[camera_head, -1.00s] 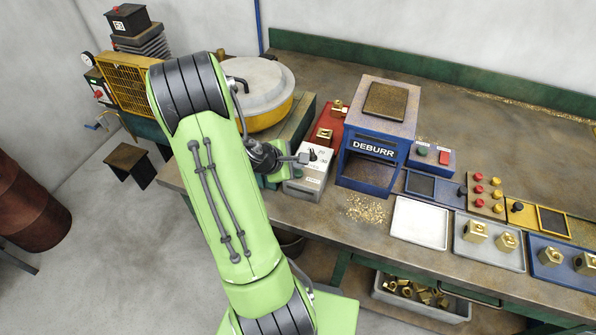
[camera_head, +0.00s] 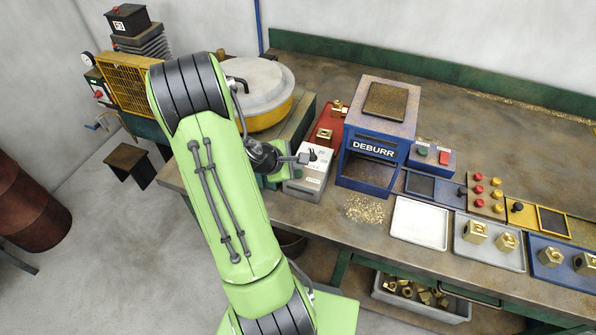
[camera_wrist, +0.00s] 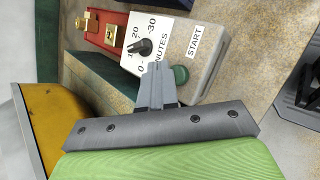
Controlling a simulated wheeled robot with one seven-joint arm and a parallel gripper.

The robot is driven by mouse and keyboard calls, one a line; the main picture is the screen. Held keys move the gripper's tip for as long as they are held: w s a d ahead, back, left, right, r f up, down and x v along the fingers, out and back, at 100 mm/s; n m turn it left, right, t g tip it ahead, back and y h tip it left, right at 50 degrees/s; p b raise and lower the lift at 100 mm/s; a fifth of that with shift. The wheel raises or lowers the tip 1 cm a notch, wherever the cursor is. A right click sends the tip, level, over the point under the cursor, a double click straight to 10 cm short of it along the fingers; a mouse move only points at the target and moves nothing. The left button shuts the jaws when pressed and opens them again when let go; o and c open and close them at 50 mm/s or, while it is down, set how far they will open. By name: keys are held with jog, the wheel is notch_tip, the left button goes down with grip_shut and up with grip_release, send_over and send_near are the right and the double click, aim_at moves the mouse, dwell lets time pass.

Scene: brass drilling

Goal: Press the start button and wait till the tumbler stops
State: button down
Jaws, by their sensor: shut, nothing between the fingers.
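The grey timer box (camera_head: 308,181) stands at the bench's front left, beside the blue DEBURR machine. The green start button (camera_wrist: 180,74) sits below that word. My gripper (camera_head: 305,158) is over the box. In the wrist view the closed, empty fingertips (camera_wrist: 158,68) appear just left of the button; I cannot tell whether they touch anything. The tumbler (camera_head: 262,90), a yellow bowl with a grey lid, is behind my arm, partly hidden.
The DEBURR machine (camera_head: 372,135) rises close to the right of the box. A red fixture (camera_head: 326,128) with brass parts lies behind the box. A switch box (camera_head: 432,158) with green and red buttons, an empty white tray (camera_head: 419,222) and trays with brass parts are further right.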

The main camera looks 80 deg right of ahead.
jog(key=shift+f, duration=0.1)
jog(key=shift+f+b, duration=0.3)
jog(key=shift+b, duration=0.05)
